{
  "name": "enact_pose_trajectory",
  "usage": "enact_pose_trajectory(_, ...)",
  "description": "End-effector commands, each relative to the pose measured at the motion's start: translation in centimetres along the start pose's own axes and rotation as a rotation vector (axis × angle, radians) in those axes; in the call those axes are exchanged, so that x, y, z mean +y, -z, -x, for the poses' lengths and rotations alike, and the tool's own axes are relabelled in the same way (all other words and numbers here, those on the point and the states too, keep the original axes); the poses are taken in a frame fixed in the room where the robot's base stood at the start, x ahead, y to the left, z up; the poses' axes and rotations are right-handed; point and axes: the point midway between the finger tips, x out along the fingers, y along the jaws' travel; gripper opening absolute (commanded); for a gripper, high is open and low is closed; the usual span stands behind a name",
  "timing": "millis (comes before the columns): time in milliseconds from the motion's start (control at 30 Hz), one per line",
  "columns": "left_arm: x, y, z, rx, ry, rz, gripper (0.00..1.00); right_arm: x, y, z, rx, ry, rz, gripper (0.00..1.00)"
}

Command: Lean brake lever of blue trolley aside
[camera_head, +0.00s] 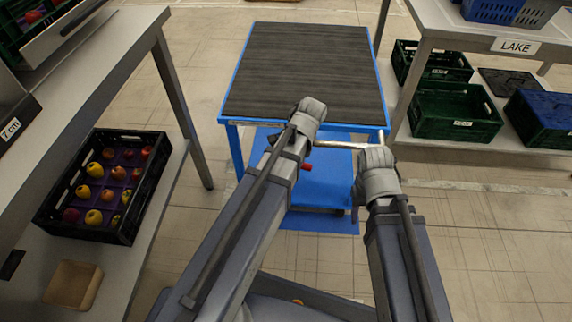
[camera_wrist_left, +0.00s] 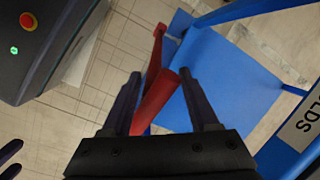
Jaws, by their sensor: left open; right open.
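The blue trolley (camera_head: 231,100), with a dark ribbed top, stands ahead of me. Its red brake lever (camera_head: 307,166) shows only as a small piece beside my left forearm. In the left wrist view the lever (camera_wrist_left: 155,100) runs up to a joint near the blue lower deck. My left gripper (camera_wrist_left: 160,78) is open, with one finger on each side of the lever's thick grip in that view; I cannot tell if they touch it. In the head view its fingers are hidden. My right gripper (camera_head: 358,188) is open near the trolley's front right, below the pale handle bar (camera_head: 345,145).
A left bench (camera_head: 100,75) has a dark fruit crate (camera_head: 125,228) and a tan box (camera_head: 73,284) on its lower shelf. A right rack labelled LAKE (camera_head: 516,46) holds green crates (camera_head: 455,110) and a blue crate (camera_head: 545,115). Tiled floor lies open at the lower right.

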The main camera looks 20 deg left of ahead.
Motion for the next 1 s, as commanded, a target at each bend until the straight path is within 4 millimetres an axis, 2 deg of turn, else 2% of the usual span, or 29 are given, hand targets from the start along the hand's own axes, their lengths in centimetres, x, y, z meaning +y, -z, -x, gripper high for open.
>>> enact_pose_trajectory(33,-0.1,-0.1,1.5,0.000,0.000,-0.001,0.61,0.2,-0.1,1.5,-0.001,-0.001,-0.002,0.50)
enact_pose_trajectory(233,-0.1,-0.1,3.4,0.000,0.000,0.001,0.61,0.4,-0.2,3.3,-0.002,-0.004,-0.006,0.50)
enact_pose_trajectory(1000,0.0,0.0,3.4,0.000,0.000,0.001,0.61,0.4,-0.2,3.3,-0.002,-0.004,-0.007,0.50)
